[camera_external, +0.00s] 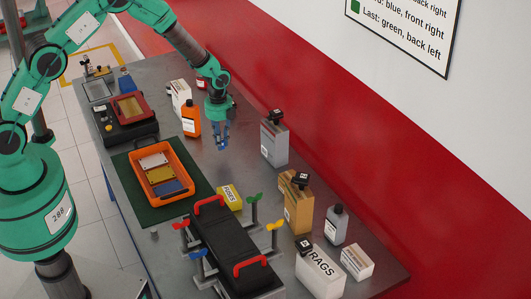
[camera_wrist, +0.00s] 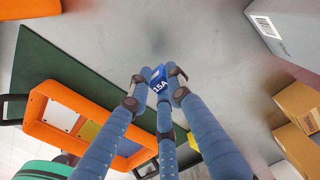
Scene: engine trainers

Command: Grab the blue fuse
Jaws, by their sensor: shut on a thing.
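The blue fuse (camera_wrist: 158,80), a small blue block marked 15A, sits between the tips of my blue fingers in the wrist view. My gripper (camera_wrist: 158,88) is shut on it. In the external view my gripper (camera_external: 222,146) points down above the grey bench, right of the orange tray. The fuse cannot be told apart from the blue fingers there. Bare bench shows beyond the fuse in the wrist view. The fuse's lower part is hidden by the fingers.
The orange tray (camera_external: 184,157) holds white, yellow and blue plates on a green mat (camera_external: 128,177). A yellow fuses box (camera_external: 230,197) and a black unit with red handles (camera_external: 232,245) stand in front. An orange bottle (camera_external: 191,120) and a grey can (camera_external: 273,143) flank my gripper.

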